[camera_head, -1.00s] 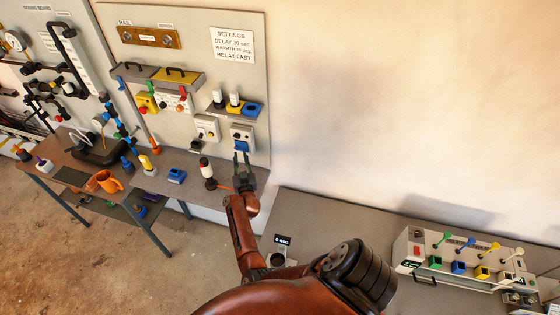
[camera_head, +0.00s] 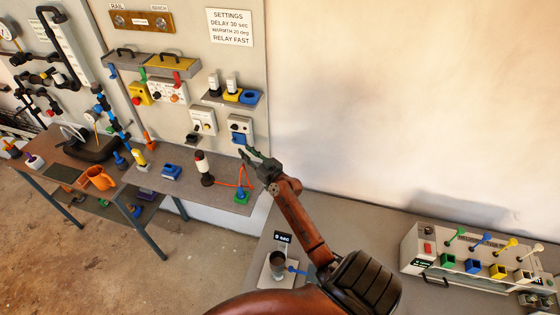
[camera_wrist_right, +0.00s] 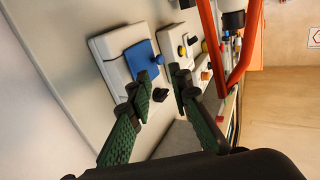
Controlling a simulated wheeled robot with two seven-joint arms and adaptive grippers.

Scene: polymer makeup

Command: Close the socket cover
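The white wall socket (camera_head: 238,123) is mounted low on the right edge of the panel. Its blue cover (camera_head: 239,138) is on the lower part; I cannot tell its exact angle. In the right wrist view the white housing (camera_wrist_right: 105,45) and blue cover (camera_wrist_right: 143,58) are close ahead. My right gripper (camera_head: 246,151) is just below and right of the socket. In its wrist view the two green-black fingers (camera_wrist_right: 161,82) are apart with nothing between them. The left fingertip overlaps the cover's lower edge in view; contact is unclear. My left gripper is not in view.
A white device (camera_head: 203,122) is mounted left of the socket. A shelf above holds a blue block (camera_head: 250,97). The wall to the right is bare.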

